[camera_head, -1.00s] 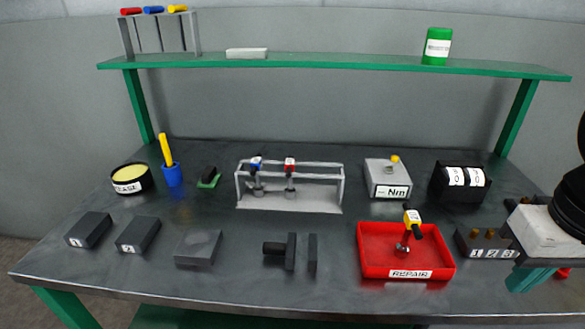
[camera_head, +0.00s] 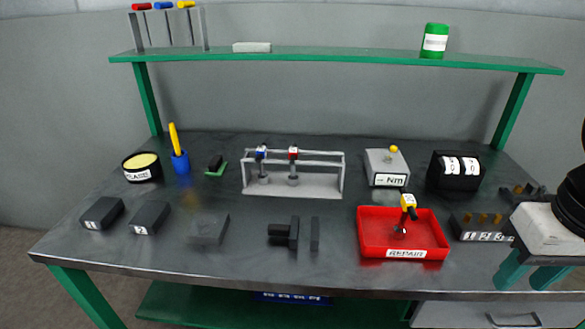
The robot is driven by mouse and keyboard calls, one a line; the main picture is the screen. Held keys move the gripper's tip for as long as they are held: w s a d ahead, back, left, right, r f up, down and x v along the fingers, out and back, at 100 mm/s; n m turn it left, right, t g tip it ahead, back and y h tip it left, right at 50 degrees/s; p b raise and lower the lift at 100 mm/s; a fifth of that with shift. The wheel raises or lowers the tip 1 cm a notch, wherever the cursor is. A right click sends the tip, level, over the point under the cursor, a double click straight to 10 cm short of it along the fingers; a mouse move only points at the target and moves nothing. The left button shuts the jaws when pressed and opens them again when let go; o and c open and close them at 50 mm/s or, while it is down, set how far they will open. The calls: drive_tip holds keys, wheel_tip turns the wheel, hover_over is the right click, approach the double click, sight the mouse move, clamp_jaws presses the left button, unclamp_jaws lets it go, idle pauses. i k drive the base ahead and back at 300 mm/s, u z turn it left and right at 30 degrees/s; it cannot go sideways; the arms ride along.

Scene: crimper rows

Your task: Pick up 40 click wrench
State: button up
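Short wrench-like tools with coloured heads are in view; no "40" can be read on any. One with a blue head (camera_head: 261,153) and one with a red head (camera_head: 293,154) stand upright in the grey rack (camera_head: 318,187) mid-bench. One with a yellow head (camera_head: 407,202) leans in the red REPAIR tray (camera_head: 374,248). My gripper (camera_head: 524,281) is at the right edge, over the bench's front right corner, with its teal fingers apart and nothing seen between them. It is well right of the rack and the tray.
A grey Nm box (camera_head: 387,178), a black number counter (camera_head: 454,182) and a block with brass pegs (camera_head: 483,236) stand at right. Dark blocks (camera_head: 102,213) line the front left. A grease tin (camera_head: 142,176) and blue cup (camera_head: 181,163) stand behind. A green shelf (camera_head: 330,62) spans above.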

sight(294, 151)
drive_tip(key=k, duration=1.15)
drive_tip(key=u, duration=0.6)
drive_tip(key=i, duration=0.5)
drive_tip(key=u, duration=0.85)
drive_tip(key=i, duration=0.75)
drive_tip(key=z, duration=0.65)
drive_tip(key=i, duration=0.8)
drive_tip(key=z, duration=0.8)
